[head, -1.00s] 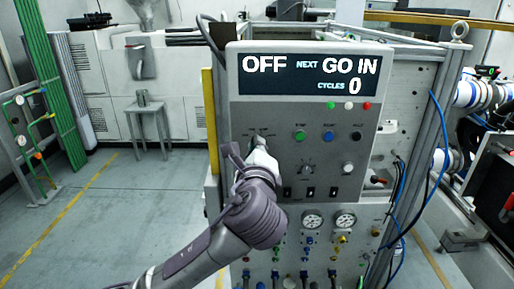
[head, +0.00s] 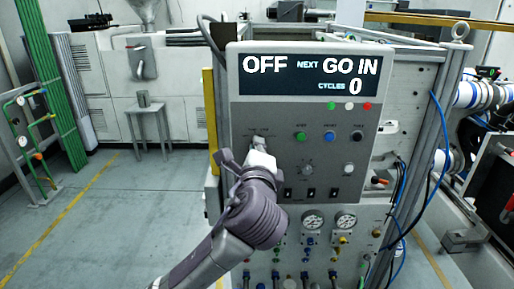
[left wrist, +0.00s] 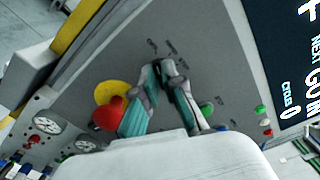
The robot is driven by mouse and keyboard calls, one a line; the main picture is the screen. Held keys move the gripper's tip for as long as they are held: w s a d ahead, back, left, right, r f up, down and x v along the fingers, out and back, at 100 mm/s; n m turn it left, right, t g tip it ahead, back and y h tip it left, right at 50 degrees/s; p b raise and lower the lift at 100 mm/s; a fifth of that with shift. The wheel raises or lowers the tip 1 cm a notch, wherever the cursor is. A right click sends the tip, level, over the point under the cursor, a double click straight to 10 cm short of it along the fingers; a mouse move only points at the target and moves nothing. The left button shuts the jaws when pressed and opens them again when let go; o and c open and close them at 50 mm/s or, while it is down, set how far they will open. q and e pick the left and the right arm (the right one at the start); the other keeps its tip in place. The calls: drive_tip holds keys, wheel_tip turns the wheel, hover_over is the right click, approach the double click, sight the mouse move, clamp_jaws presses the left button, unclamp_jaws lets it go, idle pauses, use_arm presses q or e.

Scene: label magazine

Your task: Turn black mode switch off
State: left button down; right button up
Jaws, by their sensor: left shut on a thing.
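My left gripper (head: 260,150) is at the upper left of the grey control panel, and its fingers hide most of the black mode switch in the head view. In the left wrist view the gripper (left wrist: 168,82) is shut on the dark knob of the mode switch (left wrist: 163,76), with small position labels around it. The knob's exact pointing is hard to read. The display (head: 310,77) above reads OFF, NEXT GO IN, CYCLES 0. My right gripper is not in view.
Green, blue and black buttons (head: 329,135) and another selector knob (head: 306,169) sit right of my gripper. A red button on a yellow disc (left wrist: 118,92) is close to the fingers in the left wrist view. Gauges (head: 345,221) and hoses are below.

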use_arm(q)
drive_tip(key=c, duration=1.3)
unclamp_jaws()
drive_tip(key=s, duration=1.2)
